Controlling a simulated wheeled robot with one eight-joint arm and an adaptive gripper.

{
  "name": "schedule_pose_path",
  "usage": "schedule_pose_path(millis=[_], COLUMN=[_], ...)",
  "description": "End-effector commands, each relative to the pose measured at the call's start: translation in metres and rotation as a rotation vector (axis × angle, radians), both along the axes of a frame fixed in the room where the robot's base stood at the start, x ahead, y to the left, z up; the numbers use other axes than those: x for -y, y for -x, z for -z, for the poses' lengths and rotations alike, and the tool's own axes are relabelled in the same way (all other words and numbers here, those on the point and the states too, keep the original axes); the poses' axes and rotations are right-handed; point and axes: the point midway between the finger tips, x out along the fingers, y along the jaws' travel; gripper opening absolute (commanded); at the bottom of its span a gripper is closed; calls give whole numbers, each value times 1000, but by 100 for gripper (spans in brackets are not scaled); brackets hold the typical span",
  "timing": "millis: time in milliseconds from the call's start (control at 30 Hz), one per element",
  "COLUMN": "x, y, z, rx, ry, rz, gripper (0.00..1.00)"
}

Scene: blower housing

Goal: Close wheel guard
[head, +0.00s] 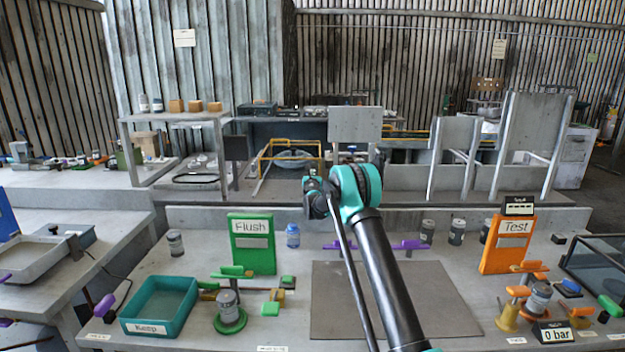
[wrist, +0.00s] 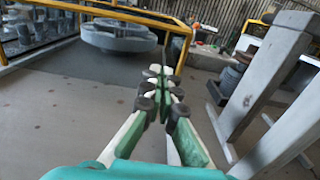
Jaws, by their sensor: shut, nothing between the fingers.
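The wheel guard is a yellow bar frame (head: 290,141) at the back centre in the head view, with the grey wheel (head: 292,160) seen through it. In the wrist view, the guard's yellow bar (wrist: 135,17) crosses the top and bends down at a corner on the right. The grey wheel (wrist: 125,36) lies flat behind it on a dark surface. My gripper (wrist: 160,73) is shut and empty, its green and white fingers pointing at the guard's right-hand post. I cannot tell whether they touch. In the head view my arm hides the fingers.
Grey upright posts (wrist: 262,85) stand close on the right in the wrist view, with dark stacked round parts behind. Bare grey floor lies left of my gripper. In the head view, a front bench holds a green Flush board (head: 252,262), an orange Test board (head: 497,262) and a teal tray (head: 133,319).

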Motion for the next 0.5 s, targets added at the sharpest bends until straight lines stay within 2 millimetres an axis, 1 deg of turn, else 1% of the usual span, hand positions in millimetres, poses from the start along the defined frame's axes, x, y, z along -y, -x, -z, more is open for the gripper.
schedule_pose_path(millis=[33, 200, 333, 500], x=[1, 1, 1, 1], y=[-10, -33, -44, -49], z=[1, 1, 0, 0], rx=[0, 0, 0, 0], ry=[0, 0, 0, 0], rz=[0, 0, 0, -1], gripper=[0, 0, 0, 0])
